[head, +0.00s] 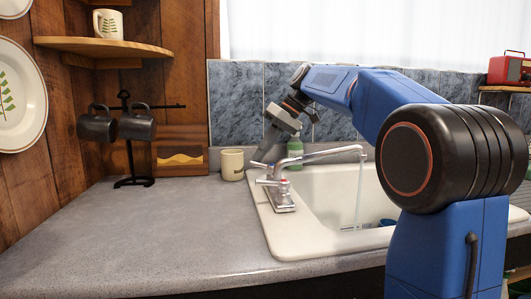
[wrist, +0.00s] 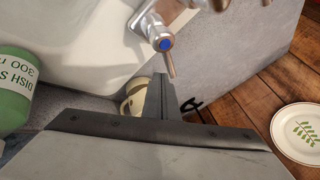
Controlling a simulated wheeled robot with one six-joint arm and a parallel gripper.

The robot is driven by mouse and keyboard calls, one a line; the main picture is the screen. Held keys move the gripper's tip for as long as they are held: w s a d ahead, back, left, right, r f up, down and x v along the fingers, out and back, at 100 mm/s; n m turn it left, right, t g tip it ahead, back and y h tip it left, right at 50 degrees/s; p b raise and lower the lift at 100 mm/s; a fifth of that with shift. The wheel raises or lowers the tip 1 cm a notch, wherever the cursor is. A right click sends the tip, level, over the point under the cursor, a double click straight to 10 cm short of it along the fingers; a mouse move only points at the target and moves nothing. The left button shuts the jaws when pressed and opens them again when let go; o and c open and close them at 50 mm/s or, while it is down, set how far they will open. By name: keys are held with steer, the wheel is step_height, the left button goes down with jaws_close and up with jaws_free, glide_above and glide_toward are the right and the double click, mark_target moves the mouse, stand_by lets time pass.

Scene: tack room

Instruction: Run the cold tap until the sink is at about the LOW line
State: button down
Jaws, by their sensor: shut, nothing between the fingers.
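The chrome faucet (head: 281,196) stands on the left rim of the white sink (head: 278,240). A thin stream of water (head: 359,195) falls from its spout into the basin. The cold tap handle, marked with a blue dot (wrist: 166,44), has its lever pointing toward my fingertips in the wrist view. My gripper (head: 264,154) is shut and empty, with its tips (wrist: 162,78) close beside that lever. I cannot tell whether they touch. The LOW line and the water level are not visible from here.
A cream mug (head: 232,165) and a green dish soap bottle (head: 295,150) stand behind the faucet, near my gripper. Dark mugs (head: 137,127) hang on a stand at the left. Something blue (head: 386,222) is in the basin. The front left counter (head: 150,235) is clear.

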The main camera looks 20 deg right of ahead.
steer(key=shift+s+a+r, duration=0.1)
steer(key=shift+s+a, duration=0.35)
steer(key=shift+a, duration=0.1)
steer(key=shift+s+a, duration=0.1)
stand_by(1.2)
stand_by(0.8)
